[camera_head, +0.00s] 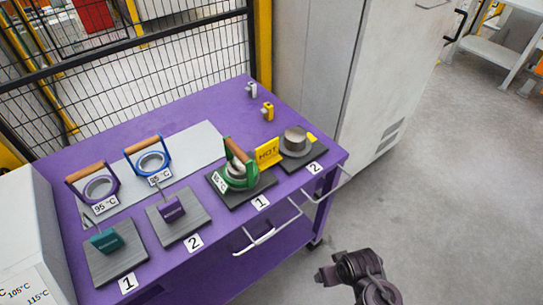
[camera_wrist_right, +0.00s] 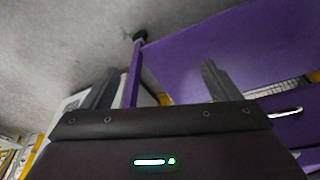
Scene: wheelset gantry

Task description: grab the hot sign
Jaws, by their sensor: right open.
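The yellow hot sign (camera_head: 267,153) stands upright on the purple table (camera_head: 180,101). It is between a green-framed ring with a wooden handle (camera_head: 238,172) on its left and a grey metal cylinder (camera_head: 296,140) on its right. My right arm shows at the bottom right of the head view, off the table's front side and apart from the sign. In the right wrist view my right gripper (camera_wrist_right: 158,84) is open, with nothing between its fingers. The sign does not show there. My left gripper is not in view.
Two more handled rings, purple (camera_head: 100,188) and blue (camera_head: 152,162), stand on a grey plate. Dark pads hold a teal block (camera_head: 106,241) and a purple block (camera_head: 171,209). White handles (camera_head: 262,239) stick out from the table's front. A tall grey cabinet (camera_head: 378,75) stands behind. Floor at right is clear.

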